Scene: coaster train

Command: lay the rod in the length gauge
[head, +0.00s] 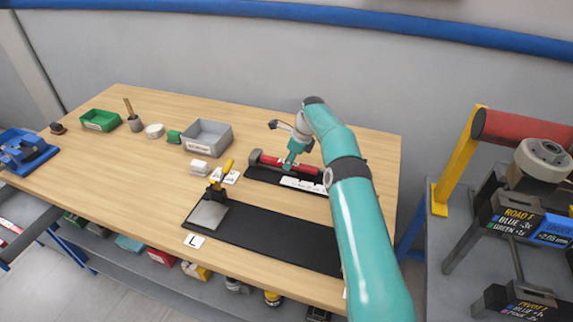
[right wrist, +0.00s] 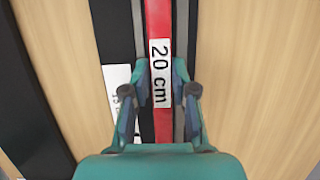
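The red rod (head: 273,161), with a white "20 cm" label, lies lengthwise along the dark length gauge (head: 262,174) in the head view. The rod (right wrist: 161,125) also shows in the right wrist view, running between grey and black strips of the gauge (right wrist: 106,35). My right gripper (head: 290,166) reaches down over the rod. In the right wrist view its fingertips (right wrist: 161,68) stand close on both sides of the rod and appear to touch it beside the label. Whether the rod rests fully on the gauge is hard to tell. My left gripper is not in view.
White cards (head: 303,184) lie along the gauge's front. A black mat (head: 270,236) with a grey plate (head: 208,214) and a yellow-handled tool (head: 222,174) lies nearer. A grey bin (head: 208,135) and green bin (head: 100,120) stand left. Bare wood lies at centre left.

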